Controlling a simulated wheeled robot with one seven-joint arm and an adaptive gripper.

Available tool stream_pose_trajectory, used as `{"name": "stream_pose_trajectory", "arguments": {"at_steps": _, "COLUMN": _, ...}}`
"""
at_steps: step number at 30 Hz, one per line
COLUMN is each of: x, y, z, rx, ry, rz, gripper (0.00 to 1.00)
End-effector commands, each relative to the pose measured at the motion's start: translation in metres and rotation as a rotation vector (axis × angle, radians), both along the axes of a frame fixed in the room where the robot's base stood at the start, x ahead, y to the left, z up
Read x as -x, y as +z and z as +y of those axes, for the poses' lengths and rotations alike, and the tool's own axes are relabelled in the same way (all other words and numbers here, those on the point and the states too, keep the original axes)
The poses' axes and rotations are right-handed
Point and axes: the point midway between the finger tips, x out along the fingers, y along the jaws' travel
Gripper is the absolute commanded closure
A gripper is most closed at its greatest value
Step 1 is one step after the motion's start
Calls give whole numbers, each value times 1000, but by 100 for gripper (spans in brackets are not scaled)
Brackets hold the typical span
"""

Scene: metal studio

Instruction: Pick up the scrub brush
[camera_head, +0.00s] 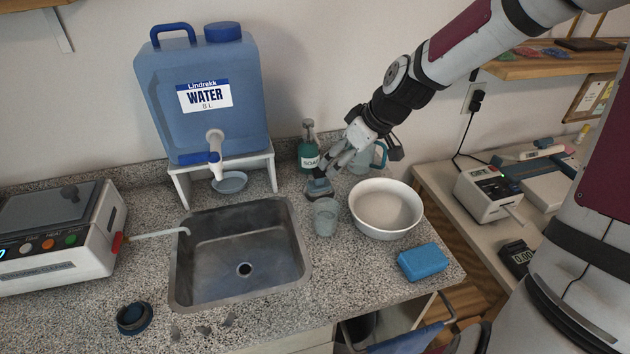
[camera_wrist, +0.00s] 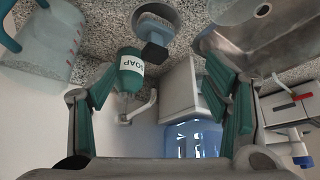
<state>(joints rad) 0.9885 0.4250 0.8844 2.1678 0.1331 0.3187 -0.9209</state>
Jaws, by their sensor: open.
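I cannot tell whether a finger touches the handle.
A green soap bottle (camera_head: 308,152) stands close behind the brush. A pitcher (camera_head: 372,160) is behind the bowl. The sink (camera_head: 244,260) and water-jug stand (camera_head: 220,166) lie left; a blue sponge (camera_head: 423,261) lies front right.

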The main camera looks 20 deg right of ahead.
Motion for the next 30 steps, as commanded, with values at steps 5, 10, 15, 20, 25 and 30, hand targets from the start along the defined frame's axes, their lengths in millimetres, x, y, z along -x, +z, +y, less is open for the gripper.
{"name": "stream_pose_trajectory", "arguments": {"at_steps": 5, "x": -14, "y": -28, "z": 10, "rx": -2, "ry": 5, "rz": 1, "gripper": 30}}
{"name": "stream_pose_trajectory", "arguments": {"at_steps": 10, "x": -27, "y": -55, "z": 18, "rx": -1, "ry": 4, "rz": 3, "gripper": 30}}
{"name": "stream_pose_trajectory", "arguments": {"at_steps": 15, "x": -34, "y": -69, "z": 23, "rx": -1, "ry": 2, "rz": 2, "gripper": 30}}
{"name": "stream_pose_trajectory", "arguments": {"at_steps": 20, "x": -39, "y": -76, "z": 24, "rx": -1, "ry": 1, "rz": 2, "gripper": 30}}
{"name": "stream_pose_trajectory", "arguments": {"at_steps": 25, "x": -55, "y": -95, "z": 29, "rx": -1, "ry": 3, "rz": 3, "gripper": 30}}
{"name": "stream_pose_trajectory", "arguments": {"at_steps": 30, "x": -63, "y": -111, "z": 33, "rx": 0, "ry": 1, "rz": 3, "gripper": 30}}
